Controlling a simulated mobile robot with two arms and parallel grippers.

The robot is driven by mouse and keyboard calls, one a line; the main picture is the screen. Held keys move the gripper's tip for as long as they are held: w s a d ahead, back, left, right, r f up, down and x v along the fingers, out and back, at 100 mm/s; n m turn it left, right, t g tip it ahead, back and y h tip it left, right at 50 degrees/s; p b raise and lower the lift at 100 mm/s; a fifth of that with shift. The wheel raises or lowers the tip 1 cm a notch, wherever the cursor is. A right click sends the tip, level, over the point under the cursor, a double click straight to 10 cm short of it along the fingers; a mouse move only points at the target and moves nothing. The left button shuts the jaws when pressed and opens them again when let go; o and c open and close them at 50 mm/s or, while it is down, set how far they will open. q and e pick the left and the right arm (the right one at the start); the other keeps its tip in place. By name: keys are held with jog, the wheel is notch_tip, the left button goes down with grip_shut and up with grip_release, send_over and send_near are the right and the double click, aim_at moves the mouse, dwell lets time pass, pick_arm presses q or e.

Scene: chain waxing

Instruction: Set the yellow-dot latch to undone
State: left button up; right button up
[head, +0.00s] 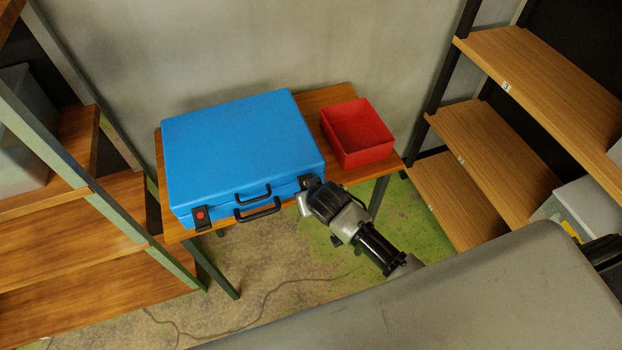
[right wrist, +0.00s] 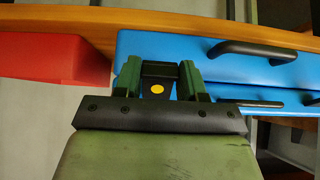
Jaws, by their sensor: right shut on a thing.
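A closed blue case (head: 240,140) lies on a wooden table, with two black handles on its front. The yellow-dot latch (right wrist: 157,89) is a black piece on the case front, between my right gripper's fingers in the right wrist view. My right gripper (head: 308,194) is at the right end of the case front, and its two green fingers (right wrist: 160,80) are shut on this latch. The gripper hides most of the latch in the head view. A second latch with a red dot (head: 201,216) is at the left end of the front. My left gripper is not in view.
An open red box (head: 357,132) stands on the table (head: 314,100) to the right of the case. Wooden shelves stand left (head: 70,245) and right (head: 490,150). The floor in front of the table shows a thin cable (head: 260,305).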

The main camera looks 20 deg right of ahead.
notch_tip(320, 180, up, 2)
jog(key=g+p, duration=0.2)
jog(key=p, duration=0.3)
jog(key=shift+g, duration=0.3)
pick_arm(q)
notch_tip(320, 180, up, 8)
jog(key=p, duration=0.1)
pick_arm(e)
jog(key=shift+g, duration=0.6)
jog(key=o, duration=0.9)
jog(key=shift+f, duration=0.1)
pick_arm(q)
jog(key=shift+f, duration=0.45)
pick_arm(e)
jog(key=v, duration=1.1)
jog(key=shift+f, duration=0.1)
